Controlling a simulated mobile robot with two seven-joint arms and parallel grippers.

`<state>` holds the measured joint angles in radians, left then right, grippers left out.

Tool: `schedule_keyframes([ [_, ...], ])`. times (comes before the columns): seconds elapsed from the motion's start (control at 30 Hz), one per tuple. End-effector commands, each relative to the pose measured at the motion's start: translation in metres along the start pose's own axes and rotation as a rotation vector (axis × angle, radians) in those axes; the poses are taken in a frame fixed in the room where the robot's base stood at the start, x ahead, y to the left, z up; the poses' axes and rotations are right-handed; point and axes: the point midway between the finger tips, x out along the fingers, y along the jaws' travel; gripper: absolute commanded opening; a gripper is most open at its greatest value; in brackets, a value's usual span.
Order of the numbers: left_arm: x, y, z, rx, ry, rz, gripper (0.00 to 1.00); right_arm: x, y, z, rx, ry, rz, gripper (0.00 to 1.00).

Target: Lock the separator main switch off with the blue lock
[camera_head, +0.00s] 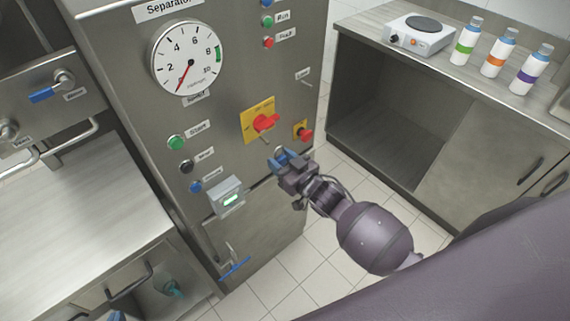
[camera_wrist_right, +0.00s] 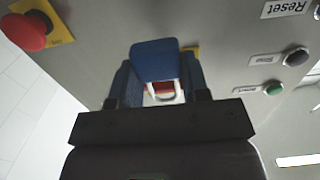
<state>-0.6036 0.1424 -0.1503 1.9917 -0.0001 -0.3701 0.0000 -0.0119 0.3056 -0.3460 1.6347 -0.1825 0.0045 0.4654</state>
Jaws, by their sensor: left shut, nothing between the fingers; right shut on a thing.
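The separator main switch (camera_head: 265,122) is a red rotary handle on a yellow plate (camera_head: 248,122) on the steel cabinet front. My right gripper (camera_head: 283,158) is just below and right of it, shut on the blue lock. In the right wrist view the blue lock (camera_wrist_right: 155,60) sits between the fingers, with its silver shackle (camera_wrist_right: 168,97) pointing away from its body. A bit of the red switch (camera_wrist_right: 160,86) shows behind the shackle. The lock hides most of the switch, and I cannot tell whether the shackle touches it. My left gripper is not in view.
A red emergency stop button (camera_head: 305,134) sits just right of the switch, close to my right gripper. A small display box (camera_head: 226,197) and green start button (camera_head: 176,142) are on the left. A counter with a hotplate (camera_head: 418,36) and bottles stands at the right.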

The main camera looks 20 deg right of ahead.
Motion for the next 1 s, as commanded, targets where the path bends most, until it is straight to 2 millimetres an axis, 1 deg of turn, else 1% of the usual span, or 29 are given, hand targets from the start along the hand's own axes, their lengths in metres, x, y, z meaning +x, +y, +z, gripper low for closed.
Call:
schedule_keyframes([
  [0.67,0.011,0.002,0.019,0.001,-0.005,0.002,0.00,0.033,0.000,0.002,0.000,0.001,-0.001,0.16],
  [1.0,0.017,0.003,0.033,0.001,-0.016,0.002,0.00,0.049,0.000,0.004,0.002,-0.001,0.000,0.16],
])
